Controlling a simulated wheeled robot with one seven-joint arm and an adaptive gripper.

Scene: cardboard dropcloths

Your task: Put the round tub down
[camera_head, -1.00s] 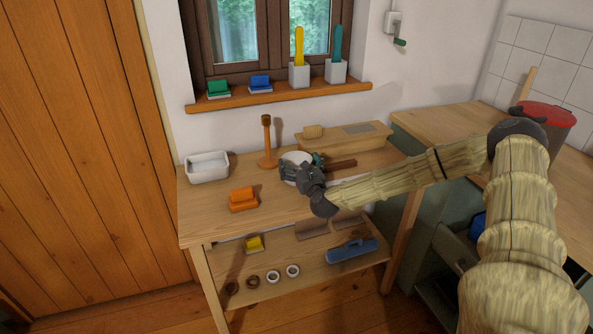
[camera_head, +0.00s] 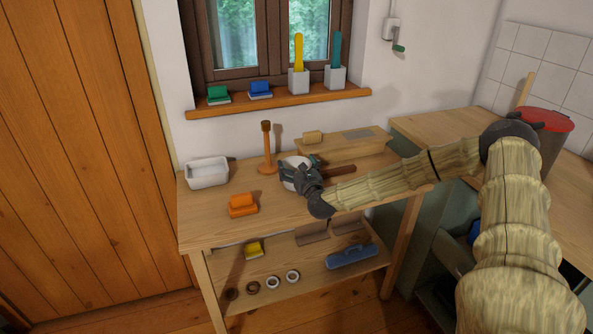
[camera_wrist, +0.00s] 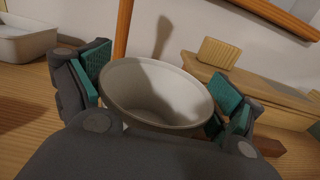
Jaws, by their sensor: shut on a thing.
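The round tub (camera_wrist: 160,95) is white and empty, with its mouth facing up and toward the wrist camera. My gripper (camera_head: 298,175) is shut on it, with a teal pad at each side of the tub in the wrist view. In the head view the tub (camera_head: 290,181) shows partly behind my gripper, over the back middle of the wooden bench top (camera_head: 215,222). Its base is hidden, so I cannot tell whether it touches the bench.
A white rectangular tray (camera_head: 207,174), an orange block-like tool (camera_head: 242,205) and an upright wooden-handled tool (camera_head: 267,150) stand left of the tub. A wooden box (camera_head: 345,150) is behind it.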

